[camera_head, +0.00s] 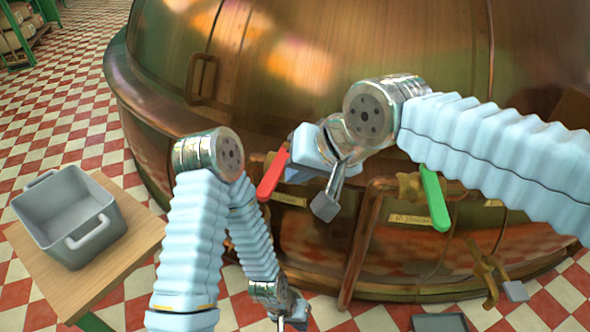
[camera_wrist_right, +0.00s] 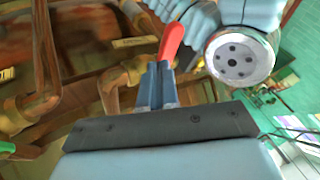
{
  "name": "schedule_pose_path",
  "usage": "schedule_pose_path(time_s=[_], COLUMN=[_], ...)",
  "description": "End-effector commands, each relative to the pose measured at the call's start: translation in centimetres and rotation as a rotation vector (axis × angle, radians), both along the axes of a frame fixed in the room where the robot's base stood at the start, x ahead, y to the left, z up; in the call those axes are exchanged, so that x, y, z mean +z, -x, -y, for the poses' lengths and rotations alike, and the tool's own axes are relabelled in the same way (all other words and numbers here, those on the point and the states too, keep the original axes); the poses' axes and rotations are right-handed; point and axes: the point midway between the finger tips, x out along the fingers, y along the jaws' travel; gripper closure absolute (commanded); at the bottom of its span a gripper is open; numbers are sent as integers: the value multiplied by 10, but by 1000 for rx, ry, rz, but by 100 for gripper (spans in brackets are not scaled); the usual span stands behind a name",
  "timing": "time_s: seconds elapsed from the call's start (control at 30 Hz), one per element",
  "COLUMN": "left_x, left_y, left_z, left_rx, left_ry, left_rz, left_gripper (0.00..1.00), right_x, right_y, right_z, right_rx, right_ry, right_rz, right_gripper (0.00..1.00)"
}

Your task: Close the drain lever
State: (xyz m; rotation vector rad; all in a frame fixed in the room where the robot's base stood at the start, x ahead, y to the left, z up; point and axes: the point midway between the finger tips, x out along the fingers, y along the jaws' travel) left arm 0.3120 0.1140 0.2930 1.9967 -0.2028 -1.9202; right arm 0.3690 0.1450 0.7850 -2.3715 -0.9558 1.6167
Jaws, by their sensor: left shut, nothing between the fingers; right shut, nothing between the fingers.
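A red lever (camera_head: 272,174) slants down from a pipe fitting on the front of the copper kettle (camera_head: 310,60). A green lever (camera_head: 434,198) slants down to the right on another fitting. Tags hang below both levers; I cannot read which names the drain. My right gripper (camera_head: 326,206) is shut and empty, to the right of the red lever. In the right wrist view its fingers (camera_wrist_right: 155,85) are together, and the red lever (camera_wrist_right: 172,40) shows just beyond their tips; contact cannot be told. My left gripper (camera_head: 290,320) is low at the bottom edge, shut and empty.
A grey bin (camera_head: 70,218) stands on a wooden table (camera_head: 130,255) at left. Copper pipes (camera_head: 362,245) run below the levers. A lower valve with a grey handle (camera_head: 514,291) is at right. A green rack (camera_head: 22,35) is far left. Checkered floor at left is clear.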

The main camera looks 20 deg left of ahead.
Motion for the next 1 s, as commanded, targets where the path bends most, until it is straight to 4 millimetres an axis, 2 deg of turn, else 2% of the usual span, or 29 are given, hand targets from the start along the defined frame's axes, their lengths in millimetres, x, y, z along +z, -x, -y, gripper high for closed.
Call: schedule_pose_path(time_s=[0.03,0.2,0.4,1.0], left_x=[1,3,5,5], left_y=[0,0,1,1], left_z=[0,1,2,2], left_rx=[0,-1,-3,-3], left_ry=[0,1,2,2], left_rz=[0,0,-1,-2], left_gripper=[100,100,100,100], right_x=[12,41,61,66], right_y=[2,8,14,15], right_z=[8,29,45,49], right_rx=[-4,-7,-9,-9], right_ry=[-4,-4,-3,-2], right_rz=[3,4,3,3], right_gripper=[100,100,100,100])
